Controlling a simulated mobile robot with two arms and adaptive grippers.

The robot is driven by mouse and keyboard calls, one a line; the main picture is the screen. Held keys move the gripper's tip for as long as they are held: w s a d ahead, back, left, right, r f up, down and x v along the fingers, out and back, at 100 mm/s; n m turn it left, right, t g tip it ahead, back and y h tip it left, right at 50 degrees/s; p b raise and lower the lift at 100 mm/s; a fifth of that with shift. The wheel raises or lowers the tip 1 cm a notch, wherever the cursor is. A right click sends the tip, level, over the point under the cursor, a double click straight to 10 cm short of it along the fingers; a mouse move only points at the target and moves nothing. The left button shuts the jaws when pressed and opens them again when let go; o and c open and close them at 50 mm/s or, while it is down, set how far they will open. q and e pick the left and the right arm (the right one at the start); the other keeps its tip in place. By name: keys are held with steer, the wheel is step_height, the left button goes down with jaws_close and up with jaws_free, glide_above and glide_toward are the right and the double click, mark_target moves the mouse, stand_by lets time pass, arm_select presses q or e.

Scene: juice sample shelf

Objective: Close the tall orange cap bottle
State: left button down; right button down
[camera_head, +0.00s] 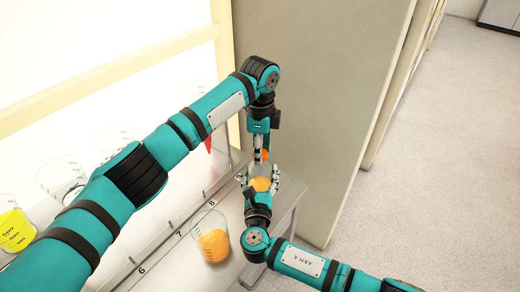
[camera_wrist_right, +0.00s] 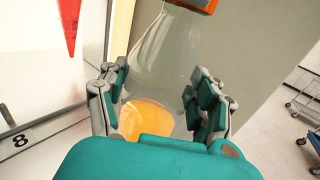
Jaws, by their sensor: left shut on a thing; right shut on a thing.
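The tall bottle is clear with orange liquid in its lower part, and my right gripper (camera_head: 260,184) is shut around its body. The bottle (camera_wrist_right: 158,85) fills the middle of the right wrist view, between the two fingers of the right gripper (camera_wrist_right: 160,103). The orange cap (camera_wrist_right: 194,5) is at the top of that view, in line with the bottle's neck. In the head view the orange cap (camera_head: 264,154) shows at the fingertips of my left gripper (camera_head: 261,150), directly above the bottle. I cannot tell whether cap and neck touch.
A beaker with orange liquid (camera_head: 213,245) stands on the shelf near the numbers 7 and 8. A yellow-filled beaker (camera_head: 14,230) and clear vessels stand farther left. A red pointed thing (camera_wrist_right: 70,25) hangs nearby. A beige wall panel (camera_head: 315,110) stands behind the grippers; the floor at right is open.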

arm_select(q)
steer(key=shift+m, duration=0.8)
steer(key=c, duration=0.8)
jaws_free()
steer(key=shift+r, duration=2.3)
steer(key=shift+c, duration=0.3)
